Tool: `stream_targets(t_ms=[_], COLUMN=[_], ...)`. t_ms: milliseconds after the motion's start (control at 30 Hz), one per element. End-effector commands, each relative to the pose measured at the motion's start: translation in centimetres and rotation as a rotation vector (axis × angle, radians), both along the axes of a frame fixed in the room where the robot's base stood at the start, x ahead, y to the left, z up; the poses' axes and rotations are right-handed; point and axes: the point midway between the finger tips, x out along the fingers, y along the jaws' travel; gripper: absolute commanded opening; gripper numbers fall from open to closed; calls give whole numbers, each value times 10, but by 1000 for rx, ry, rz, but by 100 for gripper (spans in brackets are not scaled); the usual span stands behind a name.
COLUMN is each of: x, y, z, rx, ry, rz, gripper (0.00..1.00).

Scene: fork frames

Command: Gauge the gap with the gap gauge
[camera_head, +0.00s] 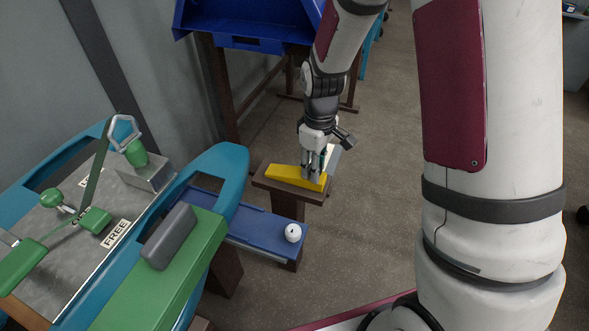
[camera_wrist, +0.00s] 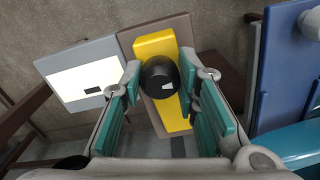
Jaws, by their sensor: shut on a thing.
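The gap gauge appears to be a yellow wedge (camera_head: 288,176) with a dark round knob. It lies on a small brown stand (camera_head: 268,189) in the middle of the head view. In the wrist view the yellow wedge (camera_wrist: 152,46) shows beneath the black knob (camera_wrist: 160,85). My gripper (camera_head: 314,174) points down over the wedge's right end. In the wrist view my gripper (camera_wrist: 160,82) has its teal-padded fingers on either side of the knob, shut on it. Which gap is meant, I cannot tell.
A teal-blue frame (camera_head: 233,170) with a green rail (camera_head: 160,285) and a grey block (camera_head: 168,236) stands at left. A blue shelf (camera_head: 255,232) carries a white round object (camera_head: 293,233). A grey panel with a white screen (camera_wrist: 85,77) is beside the stand. A blue bin (camera_head: 245,25) is behind.

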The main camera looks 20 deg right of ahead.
Motion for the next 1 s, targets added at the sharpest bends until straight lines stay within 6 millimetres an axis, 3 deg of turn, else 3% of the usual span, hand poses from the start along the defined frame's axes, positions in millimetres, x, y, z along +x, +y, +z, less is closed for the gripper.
stream_targets(t_ms=[1000], x=[21], y=[27], z=[0], rx=[0], ry=[-2], rz=[1], gripper=[1])
